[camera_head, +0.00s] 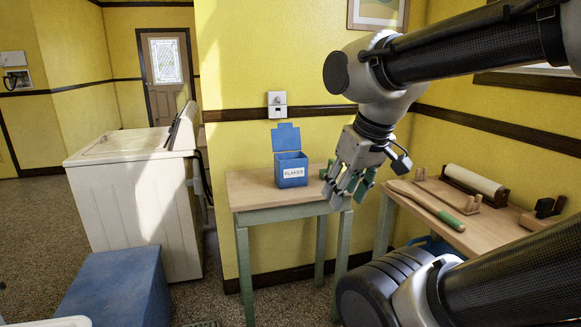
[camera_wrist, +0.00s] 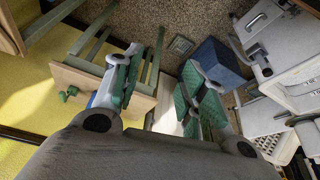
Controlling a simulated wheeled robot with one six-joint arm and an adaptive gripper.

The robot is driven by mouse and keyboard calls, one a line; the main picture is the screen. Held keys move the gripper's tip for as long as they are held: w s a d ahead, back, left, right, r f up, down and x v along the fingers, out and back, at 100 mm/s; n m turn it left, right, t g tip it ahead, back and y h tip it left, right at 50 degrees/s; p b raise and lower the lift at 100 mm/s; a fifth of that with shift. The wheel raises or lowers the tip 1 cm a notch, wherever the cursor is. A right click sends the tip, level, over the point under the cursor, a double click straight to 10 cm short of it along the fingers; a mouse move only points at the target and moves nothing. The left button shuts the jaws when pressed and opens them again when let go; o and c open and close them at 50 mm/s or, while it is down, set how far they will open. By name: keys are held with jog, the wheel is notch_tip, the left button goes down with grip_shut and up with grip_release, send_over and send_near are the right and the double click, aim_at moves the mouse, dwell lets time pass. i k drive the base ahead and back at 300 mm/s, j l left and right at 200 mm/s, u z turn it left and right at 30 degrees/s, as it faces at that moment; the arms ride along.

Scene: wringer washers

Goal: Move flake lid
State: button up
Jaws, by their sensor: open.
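The blue flakes box (camera_head: 291,170) stands on a small wooden table with its label facing me. Its blue lid (camera_head: 286,138) is open, standing up at the back edge of the box. My gripper (camera_head: 346,188) is open and empty, to the right of the box and apart from it, with its fingers pointing down. In the wrist view, my gripper (camera_wrist: 158,86) shows two green-padded fingers spread apart. A strip of the box (camera_wrist: 104,90) shows there beside the left finger, which hides most of it. I cannot make out the lid in that view.
The small table (camera_head: 252,190) has bare top left of the box. A small green item (camera_wrist: 68,93) lies on it. A second table (camera_head: 425,225) at right holds wooden tools and a roller. A white washer (camera_head: 130,195) and a blue chest (camera_head: 115,285) stand left.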

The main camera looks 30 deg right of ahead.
aim_at(286, 137)
jog(key=i+j+z, duration=0.15)
jog(key=i, duration=0.4)
jog(key=i+j+z, duration=0.2)
jog(key=i, duration=0.3)
jog(key=i+j+z, duration=0.15)
jog(key=i, duration=0.4)
